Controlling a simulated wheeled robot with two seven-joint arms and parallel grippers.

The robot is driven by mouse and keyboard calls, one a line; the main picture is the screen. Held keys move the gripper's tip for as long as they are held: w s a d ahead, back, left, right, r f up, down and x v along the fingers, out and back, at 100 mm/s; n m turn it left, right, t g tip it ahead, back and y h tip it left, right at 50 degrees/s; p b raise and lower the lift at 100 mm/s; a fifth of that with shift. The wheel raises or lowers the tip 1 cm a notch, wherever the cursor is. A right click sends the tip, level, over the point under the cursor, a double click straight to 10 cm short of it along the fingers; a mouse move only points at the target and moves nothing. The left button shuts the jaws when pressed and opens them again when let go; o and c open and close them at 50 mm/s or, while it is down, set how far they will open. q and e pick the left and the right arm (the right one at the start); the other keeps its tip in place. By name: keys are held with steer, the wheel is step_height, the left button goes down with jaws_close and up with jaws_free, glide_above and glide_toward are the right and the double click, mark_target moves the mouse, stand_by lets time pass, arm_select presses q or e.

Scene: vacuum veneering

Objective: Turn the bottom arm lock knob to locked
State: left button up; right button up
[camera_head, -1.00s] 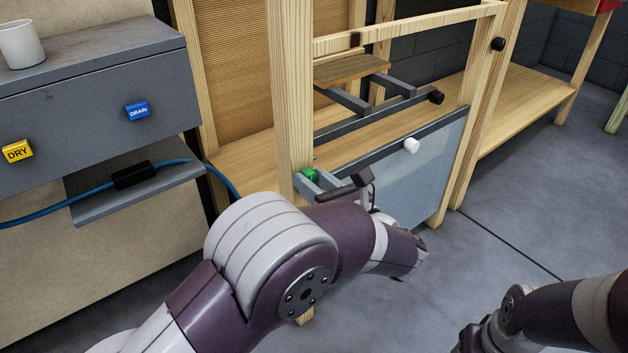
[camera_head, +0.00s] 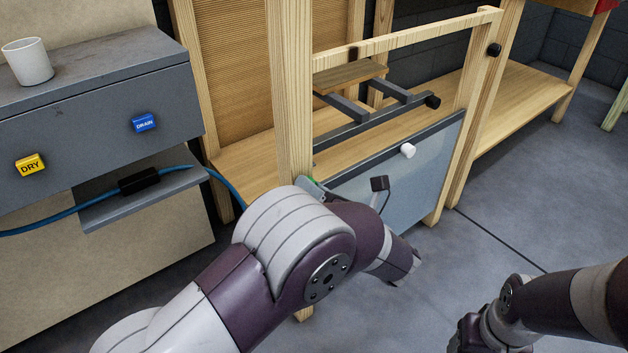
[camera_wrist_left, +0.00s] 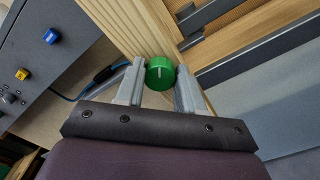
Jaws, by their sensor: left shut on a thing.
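The bottom arm lock knob, a round green knob with a white line on its face, sits low on the wooden post; I take it to be the task's knob. In the left wrist view the green knob (camera_wrist_left: 159,73) is between the two grey fingers of my left gripper (camera_wrist_left: 160,78), which is shut on it. Its white line points roughly up in that view. In the head view only a sliver of green shows, as my left arm covers the knob and most of the gripper. My right gripper (camera_head: 466,336) is at the bottom edge, its fingers unclear.
A wooden frame (camera_head: 291,100) carries black knobs (camera_head: 433,101) and a grey panel with a white knob (camera_head: 407,150). At left, a grey cabinet (camera_head: 80,130) has DRY and DRAIN buttons, a white cup (camera_head: 28,62) and a blue hose (camera_head: 70,212). Floor at right is clear.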

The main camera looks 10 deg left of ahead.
arm_select(q)
steer(key=shift+m+p, duration=5.35)
steer(key=shift+m, duration=0.25)
arm_select(e)
step_height(320, 180, up, 11)
steer(key=shift+r, duration=0.2)
arm_select(q)
steer(key=shift+f, duration=0.1)
steer(key=o, duration=1)
steer(key=shift+o, duration=0.2)
steer(key=shift+d, duration=0.1)
arm_select(e)
steer(key=shift+s+d, duration=0.1)
